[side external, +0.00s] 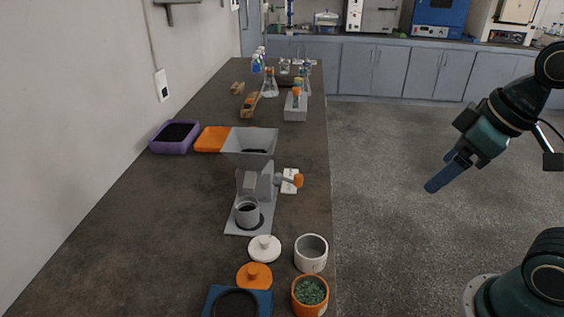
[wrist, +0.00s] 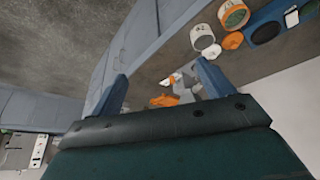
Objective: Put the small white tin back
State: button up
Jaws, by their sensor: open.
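The small white tin (side external: 311,253) stands upright and open-topped near the right edge of the bench; its inside looks empty. Its likely lid, a white knobbed disc (side external: 265,248), lies on the bench just left of it. In the wrist view the tin (wrist: 202,37) and the white lid (wrist: 212,51) are at upper right. My gripper (side external: 432,186) is off to the right of the bench, above the floor and well apart from the tin. In the wrist view its two fingers (wrist: 162,80) are spread with nothing held between them.
An orange tin of green bits (side external: 310,295) stands beside the white tin, with an orange lid (side external: 254,276) and a blue scale (side external: 237,314) nearby. A grey grinder (side external: 251,183) with crank and cup (side external: 247,215) stands behind. A purple tray (side external: 174,145) is farther left. The bench's left front is clear.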

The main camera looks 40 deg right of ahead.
jog(key=shift+s+d+r+m+t+h, duration=0.2)
jog(key=shift+s+r+m, duration=0.1)
jog(key=shift+s+m, duration=0.2)
jog(key=shift+s+d+r+m+t+h, duration=0.1)
jog(key=shift+s+d+r+m+t, duration=0.15)
jog(key=shift+s+m, duration=0.2)
